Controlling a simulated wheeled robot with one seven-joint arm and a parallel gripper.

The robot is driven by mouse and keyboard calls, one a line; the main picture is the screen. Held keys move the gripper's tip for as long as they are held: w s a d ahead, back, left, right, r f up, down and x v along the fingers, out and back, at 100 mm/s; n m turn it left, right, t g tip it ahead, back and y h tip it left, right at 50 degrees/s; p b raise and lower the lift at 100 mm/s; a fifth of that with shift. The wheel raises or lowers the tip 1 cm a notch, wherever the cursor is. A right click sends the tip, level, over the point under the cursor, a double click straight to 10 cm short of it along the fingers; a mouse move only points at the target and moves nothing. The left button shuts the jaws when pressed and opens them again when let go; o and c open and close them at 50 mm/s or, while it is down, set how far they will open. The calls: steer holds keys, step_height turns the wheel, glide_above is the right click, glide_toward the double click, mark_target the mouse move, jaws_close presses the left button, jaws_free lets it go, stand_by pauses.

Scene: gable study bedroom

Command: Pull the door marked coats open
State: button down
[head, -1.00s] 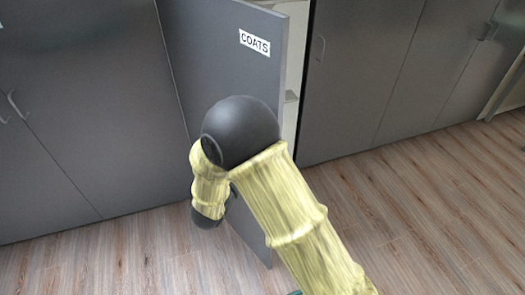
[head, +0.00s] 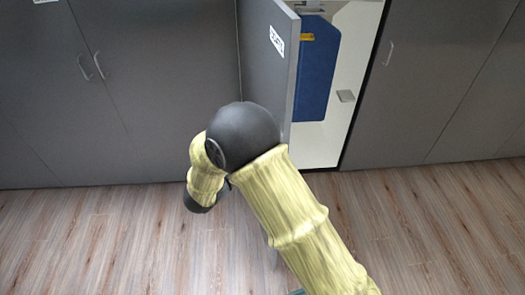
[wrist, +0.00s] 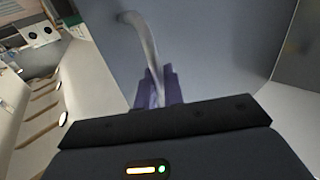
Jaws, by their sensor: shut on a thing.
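The grey door marked coats (head: 265,65) stands well open, hinged on its left, swung out from the cabinet front. Its white label (head: 277,41) is seen at a steep slant. In the wrist view the door's face (wrist: 210,50) fills the middle, with a pale bar handle (wrist: 143,40) on it. My gripper (wrist: 159,90) is shut on the lower part of this handle with its purple fingers. In the head view my arm hides the gripper and the handle.
Inside the opened cabinet are white walls (head: 358,50), a blue item (head: 317,70) and a small grey piece (head: 346,96). Shut grey doors stand to the left (head: 150,100) and right (head: 425,90). The wooden floor (head: 110,240) in front is clear.

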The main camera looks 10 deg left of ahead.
steer(key=shift+w+r, duration=0.1)
steer(key=c, duration=1.7)
jaws_free()
steer(key=shift+w+a, duration=0.1)
steer(key=shift+a, duration=0.1)
steer(key=b+v, duration=0.1)
steer(key=v, duration=1.6)
steer(key=shift+s, duration=0.25)
